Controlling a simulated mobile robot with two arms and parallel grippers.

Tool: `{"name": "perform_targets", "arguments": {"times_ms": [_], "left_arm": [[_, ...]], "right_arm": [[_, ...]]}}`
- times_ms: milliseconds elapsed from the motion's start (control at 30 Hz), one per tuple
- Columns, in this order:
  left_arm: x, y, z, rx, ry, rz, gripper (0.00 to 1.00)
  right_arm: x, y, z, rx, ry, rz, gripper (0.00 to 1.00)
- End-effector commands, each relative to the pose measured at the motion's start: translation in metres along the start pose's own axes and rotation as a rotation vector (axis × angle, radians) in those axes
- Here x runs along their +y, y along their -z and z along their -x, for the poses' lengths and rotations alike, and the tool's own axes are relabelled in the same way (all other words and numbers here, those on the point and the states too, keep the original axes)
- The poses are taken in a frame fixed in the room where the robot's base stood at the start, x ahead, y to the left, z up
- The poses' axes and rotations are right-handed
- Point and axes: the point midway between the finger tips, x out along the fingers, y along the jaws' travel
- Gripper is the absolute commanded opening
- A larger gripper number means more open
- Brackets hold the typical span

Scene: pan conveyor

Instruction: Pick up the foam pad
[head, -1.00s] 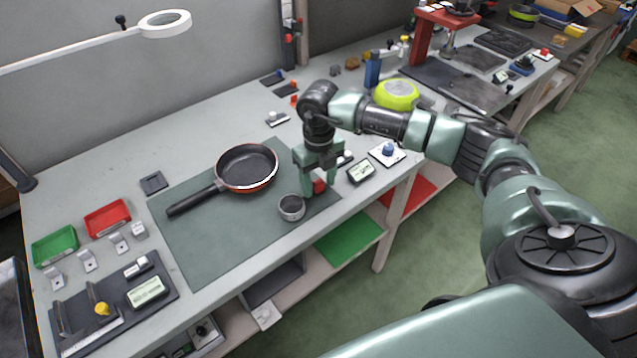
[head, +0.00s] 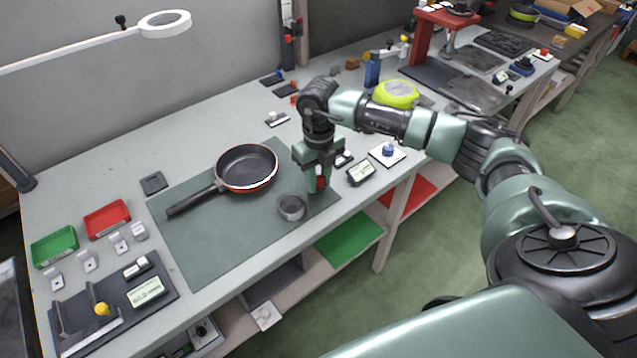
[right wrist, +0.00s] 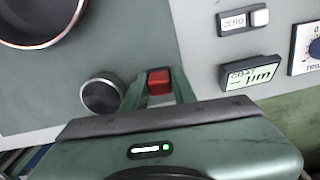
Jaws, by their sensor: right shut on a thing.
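The foam pad (head: 320,183) looks like a small red block at the right end of the dark green mat (head: 212,255). My right gripper (head: 317,187) points down over it and is shut on it. In the right wrist view the red pad (right wrist: 159,80) sits between the two green fingers (right wrist: 158,90). In the head view the fingers hide part of the pad. I cannot tell whether it still touches the mat. My left gripper is not in view.
A grey round cup (head: 291,207) stands close left of the gripper. A red-rimmed pan (head: 246,168) lies further left on the mat. A small display (head: 360,172) and a blue-knobbed box (head: 387,152) are to the right. The mat's lower left is clear.

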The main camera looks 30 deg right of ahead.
Motion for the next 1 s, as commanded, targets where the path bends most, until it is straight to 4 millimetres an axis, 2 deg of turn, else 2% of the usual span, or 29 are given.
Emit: {"name": "perform_targets", "arguments": {"times_ms": [167, 400, 600, 800, 1000], "left_arm": [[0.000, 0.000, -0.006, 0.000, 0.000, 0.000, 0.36], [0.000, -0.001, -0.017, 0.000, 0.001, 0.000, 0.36], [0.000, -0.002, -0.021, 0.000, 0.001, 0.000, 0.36], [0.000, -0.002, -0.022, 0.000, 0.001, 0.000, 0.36], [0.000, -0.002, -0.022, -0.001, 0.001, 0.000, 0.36]], "right_arm": [[0.000, -0.002, 0.033, -0.008, -0.001, 0.000, 0.00], [0.000, -0.002, 0.104, -0.009, 0.000, 0.001, 0.00], [0.001, -0.001, 0.153, -0.005, 0.000, 0.002, 0.00], [0.000, -0.001, 0.180, -0.002, 0.001, 0.000, 0.00], [0.000, 0.000, 0.187, 0.000, 0.001, 0.000, 0.00]]}}
